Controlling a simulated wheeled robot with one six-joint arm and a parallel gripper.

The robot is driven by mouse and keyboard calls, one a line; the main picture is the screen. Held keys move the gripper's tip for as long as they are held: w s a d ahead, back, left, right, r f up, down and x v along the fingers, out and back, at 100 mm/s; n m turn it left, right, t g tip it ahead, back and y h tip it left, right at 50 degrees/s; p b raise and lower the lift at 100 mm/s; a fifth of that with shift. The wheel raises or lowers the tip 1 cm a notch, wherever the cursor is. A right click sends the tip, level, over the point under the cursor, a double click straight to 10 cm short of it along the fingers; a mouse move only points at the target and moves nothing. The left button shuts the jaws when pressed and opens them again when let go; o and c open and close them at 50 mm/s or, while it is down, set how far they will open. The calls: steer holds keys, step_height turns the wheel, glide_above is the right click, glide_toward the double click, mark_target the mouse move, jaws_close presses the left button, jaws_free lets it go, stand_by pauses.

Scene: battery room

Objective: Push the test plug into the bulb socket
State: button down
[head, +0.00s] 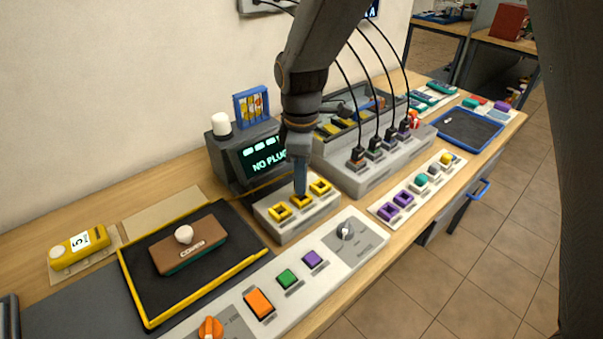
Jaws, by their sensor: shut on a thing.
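My gripper (300,190) points straight down over a pale block (285,236) with three yellow-rimmed sockets. It is shut, and its tip is at the middle socket (301,201). The test plug between the jaws is hidden at this angle, so I cannot tell how deep it sits. The left socket (279,212) and right socket (320,187) are uncovered. No label shows which one is the bulb socket. Behind the block, a dark tester's screen (263,157) reads "NO PLUG", partly hidden by my arm. A white dome lamp (221,124) tops the tester.
A grey unit (345,181) with several black cabled plugs stands behind right. A control panel (290,278) with coloured buttons and knobs runs along the front. A black tray (195,292) holding a brown-topped eraser-like block (188,240) lies left. A button strip (415,190) lies right.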

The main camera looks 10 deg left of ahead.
steer(key=shift+f+b, duration=0.35)
steer(key=shift+f, duration=0.4)
steer(key=shift+d+f, duration=0.1)
steer(key=shift+f, duration=0.45)
stand_by(1.5)
steer(key=c, duration=1.9)
jaws_free()
steer(key=shift+r+p, duration=4.15)
steer(key=shift+r, duration=1.4)
